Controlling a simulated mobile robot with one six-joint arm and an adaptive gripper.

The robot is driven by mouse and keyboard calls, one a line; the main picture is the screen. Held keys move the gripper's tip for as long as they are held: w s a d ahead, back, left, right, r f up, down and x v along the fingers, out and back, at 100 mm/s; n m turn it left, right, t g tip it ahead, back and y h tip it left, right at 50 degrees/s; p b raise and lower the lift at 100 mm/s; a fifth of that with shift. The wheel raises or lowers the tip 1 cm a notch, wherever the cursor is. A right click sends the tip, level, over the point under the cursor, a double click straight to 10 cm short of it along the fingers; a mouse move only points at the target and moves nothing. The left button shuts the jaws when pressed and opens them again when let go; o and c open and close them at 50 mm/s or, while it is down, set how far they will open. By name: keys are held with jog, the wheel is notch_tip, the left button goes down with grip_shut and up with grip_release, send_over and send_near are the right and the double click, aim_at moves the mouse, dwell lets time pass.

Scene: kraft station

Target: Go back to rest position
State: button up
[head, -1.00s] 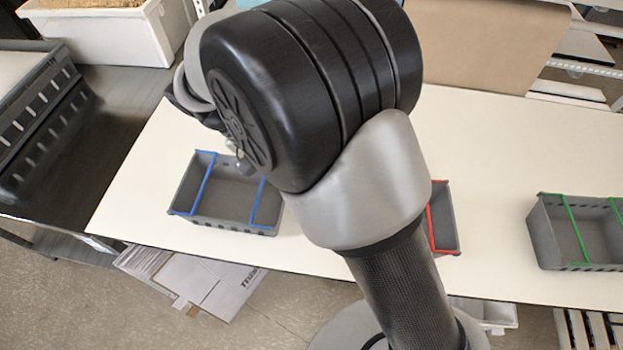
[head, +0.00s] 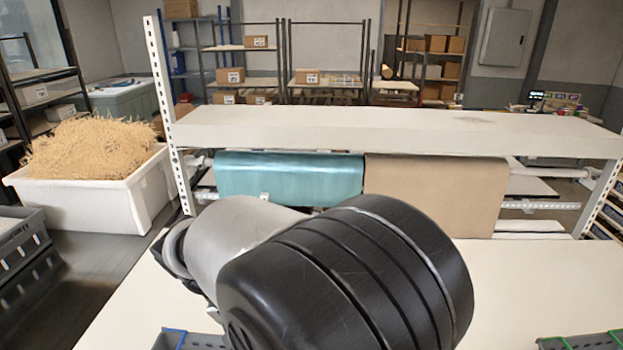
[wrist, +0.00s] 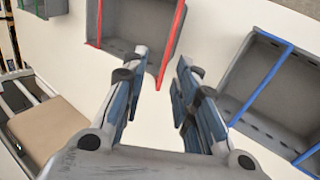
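My gripper (wrist: 161,62) is open and empty in the wrist view, its fingers apart above the pale table. A grey bin with red edge strips (wrist: 125,22) lies beyond the left finger. A grey bin with blue edge strips (wrist: 262,72) lies to the right. In the head view my arm fills the lower middle and hides much of the table; the fingers do not show there. The blue-marked bin (head: 196,342) and a green-marked bin (head: 580,343) show only at the bottom edge.
The white table (head: 545,280) is bare around my arm. Behind it stands a shelf (head: 390,130) with teal (head: 290,180) and brown (head: 435,195) rolls. A white tub of shredded filling (head: 95,190) is at left. Another grey bin (wrist: 42,8) shows in the wrist view's corner.

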jog(key=s+d+r+y+b, duration=0.1)
jog(key=s+d+y+b, duration=0.1)
jog(key=d, duration=0.4)
jog(key=s+d+r+y+b, duration=0.1)
jog(key=s+d+y+b, duration=0.15)
jog(key=d, duration=0.45)
jog(key=s+d+f+t+y+b, duration=0.1)
jog(key=s+d+f+t+b, duration=0.3)
jog(key=s+d, duration=0.3)
jog(key=s+t+b, duration=0.1)
jog(key=s, duration=0.1)
jog(key=shift+s+d+f+y+b, duration=0.25)
jog(key=shift+s+d+y+b, duration=0.05)
jog(key=shift+y+b, duration=0.1)
jog(key=shift+o, duration=0.3)
